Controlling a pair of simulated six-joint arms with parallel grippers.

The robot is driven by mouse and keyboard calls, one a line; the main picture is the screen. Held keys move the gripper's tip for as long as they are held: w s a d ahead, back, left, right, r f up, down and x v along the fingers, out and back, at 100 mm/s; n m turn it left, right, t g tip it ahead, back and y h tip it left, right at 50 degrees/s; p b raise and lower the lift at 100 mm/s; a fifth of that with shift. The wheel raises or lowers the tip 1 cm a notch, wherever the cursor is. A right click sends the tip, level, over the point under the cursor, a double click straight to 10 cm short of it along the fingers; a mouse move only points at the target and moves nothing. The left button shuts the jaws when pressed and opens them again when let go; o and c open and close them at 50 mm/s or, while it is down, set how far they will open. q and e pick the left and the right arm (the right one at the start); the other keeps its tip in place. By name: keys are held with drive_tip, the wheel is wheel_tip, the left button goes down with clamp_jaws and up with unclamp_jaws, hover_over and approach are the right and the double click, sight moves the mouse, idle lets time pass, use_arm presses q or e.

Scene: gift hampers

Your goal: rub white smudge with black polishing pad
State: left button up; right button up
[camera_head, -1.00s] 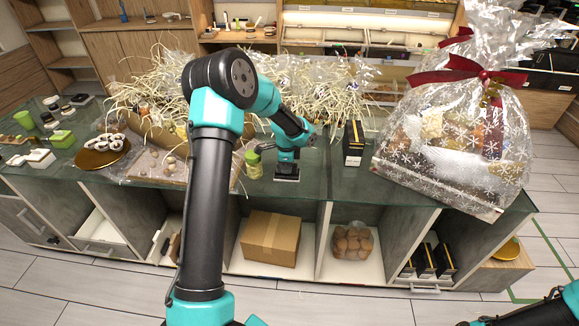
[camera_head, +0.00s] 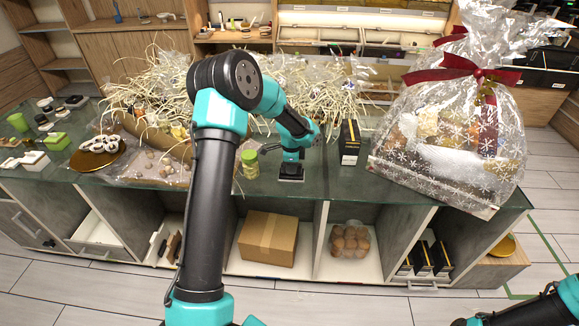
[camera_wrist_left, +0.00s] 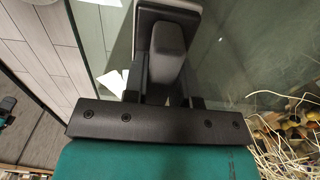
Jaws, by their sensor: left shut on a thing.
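My left gripper (camera_head: 291,164) points down at the glass counter top (camera_head: 325,184), near its front edge. It is shut on the black polishing pad (camera_head: 291,174), a small dark block at or very near the glass. In the left wrist view the pad's grey grip (camera_wrist_left: 168,52) sits between the fingers of my left gripper (camera_wrist_left: 170,88), above the black pad base (camera_wrist_left: 146,18). No white smudge is clear in the head view; the arm and pad may cover it. A white patch (camera_wrist_left: 113,82) shows left of the fingers in the wrist view; I cannot tell whether it is the smudge. My right gripper is out of view.
A green-lidded jar (camera_head: 249,164) stands just left of the gripper, and a black box (camera_head: 350,143) stands to its right. A wrapped hamper (camera_head: 450,140) with a red bow fills the counter's right end. Straw-filled baskets (camera_head: 325,92) lie behind. Some glass between box and gripper is clear.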

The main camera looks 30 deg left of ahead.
sight(300, 164)
use_arm(q)
drive_tip(key=shift+w+d, duration=0.4)
drive_tip(key=shift+d, duration=0.25)
drive_tip(key=shift+w+d, duration=0.4)
drive_tip(key=shift+d, duration=0.25)
drive_tip(key=shift+w+d, duration=0.35)
drive_tip(key=shift+d, duration=0.3)
drive_tip(key=shift+w+d, duration=0.35)
drive_tip(key=shift+d, duration=0.3)
drive_tip(key=shift+a, duration=0.15)
drive_tip(key=shift+s+a, duration=0.4)
drive_tip(key=shift+a, duration=0.2)
drive_tip(key=shift+s+a, duration=0.35)
drive_tip(key=shift+a, duration=0.25)
drive_tip(key=shift+s+a, duration=0.4)
drive_tip(key=shift+a, duration=0.25)
drive_tip(key=shift+s+a, duration=0.4)
drive_tip(key=shift+a, duration=0.25)
